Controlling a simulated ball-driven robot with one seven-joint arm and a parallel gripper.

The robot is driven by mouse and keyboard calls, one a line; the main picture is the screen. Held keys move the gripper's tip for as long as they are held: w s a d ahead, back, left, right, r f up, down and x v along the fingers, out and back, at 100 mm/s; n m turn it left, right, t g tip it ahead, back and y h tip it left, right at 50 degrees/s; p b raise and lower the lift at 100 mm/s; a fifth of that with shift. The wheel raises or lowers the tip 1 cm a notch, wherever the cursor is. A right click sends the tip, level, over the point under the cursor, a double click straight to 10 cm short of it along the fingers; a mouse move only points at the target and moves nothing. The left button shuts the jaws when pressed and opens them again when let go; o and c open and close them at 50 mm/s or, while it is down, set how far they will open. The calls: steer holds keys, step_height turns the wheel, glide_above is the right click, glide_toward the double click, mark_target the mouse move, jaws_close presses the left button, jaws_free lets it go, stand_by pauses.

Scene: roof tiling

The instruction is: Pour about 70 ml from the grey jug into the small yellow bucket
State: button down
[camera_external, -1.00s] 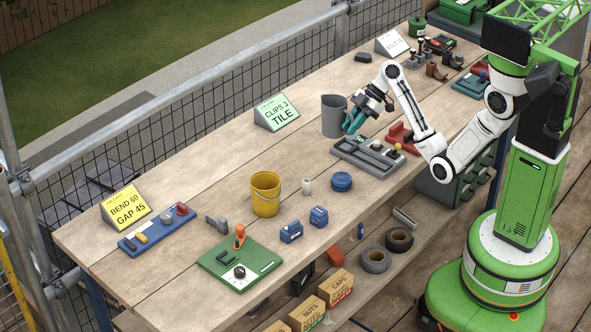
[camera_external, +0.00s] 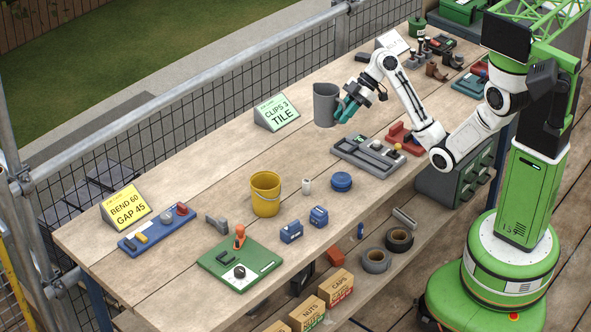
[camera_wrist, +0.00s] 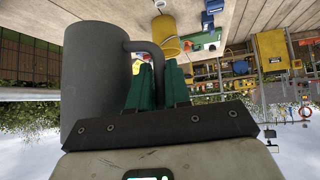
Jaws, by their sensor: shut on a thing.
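The grey jug (camera_external: 325,105) is upright toward the far part of the bench. My gripper (camera_external: 343,111) is shut on the jug's handle, on the jug's right side. The jug appears to be raised a little above the bench. In the wrist view, which is upside down, the jug (camera_wrist: 92,80) fills the left, and its handle runs to the green fingers of my gripper (camera_wrist: 158,72). The small yellow bucket (camera_external: 265,195) stands upright on the bench, to the left and nearer the camera. It also shows in the wrist view (camera_wrist: 164,35).
A green sign (camera_external: 277,113) stands between jug and bucket, toward the back edge. A grey tray (camera_external: 368,156) lies right of the jug. A white cylinder (camera_external: 307,186) and a blue round container (camera_external: 341,181) stand right of the bucket. Bare boards lie between jug and bucket.

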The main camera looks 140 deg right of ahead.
steer(key=w+d+p, duration=0.2)
steer(key=w+p, duration=0.3)
steer(key=w, duration=1.7)
steer(key=w+a+p, duration=0.2)
steer(key=w+a, duration=0.2)
steer(key=w, duration=0.5)
steer(key=w+a+p, duration=0.2)
steer(key=w+a, duration=0.3)
steer(key=w, duration=0.4)
step_height(320, 180, down, 10)
steer(key=shift+d, duration=0.25)
steer(key=shift+s+r, duration=0.1)
steer(key=shift+s, duration=0.05)
